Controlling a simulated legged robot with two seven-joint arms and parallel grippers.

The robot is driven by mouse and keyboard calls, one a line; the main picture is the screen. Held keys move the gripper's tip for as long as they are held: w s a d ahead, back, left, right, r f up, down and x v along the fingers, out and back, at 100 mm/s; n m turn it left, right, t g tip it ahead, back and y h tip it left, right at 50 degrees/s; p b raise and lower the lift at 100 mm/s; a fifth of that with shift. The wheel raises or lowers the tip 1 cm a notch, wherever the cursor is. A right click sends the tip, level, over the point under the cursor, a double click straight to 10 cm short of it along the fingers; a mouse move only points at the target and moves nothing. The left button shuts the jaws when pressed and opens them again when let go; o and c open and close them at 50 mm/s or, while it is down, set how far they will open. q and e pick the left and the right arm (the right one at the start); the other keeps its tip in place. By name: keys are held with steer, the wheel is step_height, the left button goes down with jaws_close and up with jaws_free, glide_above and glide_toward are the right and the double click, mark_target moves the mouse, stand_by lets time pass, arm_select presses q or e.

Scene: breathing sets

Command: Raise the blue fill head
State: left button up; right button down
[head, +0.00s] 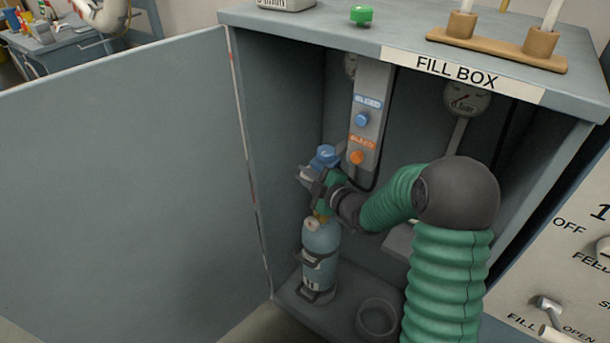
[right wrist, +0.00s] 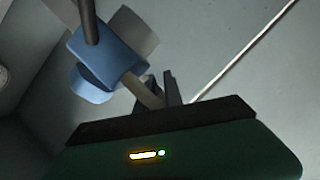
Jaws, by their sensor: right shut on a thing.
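The blue fill head (head: 325,155) is inside the fill box, near its left wall, above a blue cylinder (head: 320,243). My right gripper (head: 312,182) reaches in from the right, close below the fill head. In the right wrist view the fill head (right wrist: 105,52) shows as a blue block with grey parts, and a pale bar runs from it to between the fingers (right wrist: 158,90). The gripper is shut on that bar. My gripper hides the space between the fill head and the cylinder's brass top, so I cannot tell whether they touch. My left gripper is out of view.
The fill box door (head: 120,170) stands open at left. A panel (head: 368,115) with blue and orange buttons hangs behind the gripper. A gauge (head: 467,98) is on the back wall. An empty ring holder (head: 377,318) sits on the box floor, right of the cylinder.

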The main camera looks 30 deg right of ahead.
steer(key=shift+a, duration=0.3)
step_height(320, 180, up, 3)
steer(key=shift+w+r+p, duration=0.1)
steer(key=shift+p, duration=0.9)
steer(key=c, duration=1.8)
jaws_free()
steer(key=o, duration=0.3)
steer(key=shift+a+r, duration=0.1)
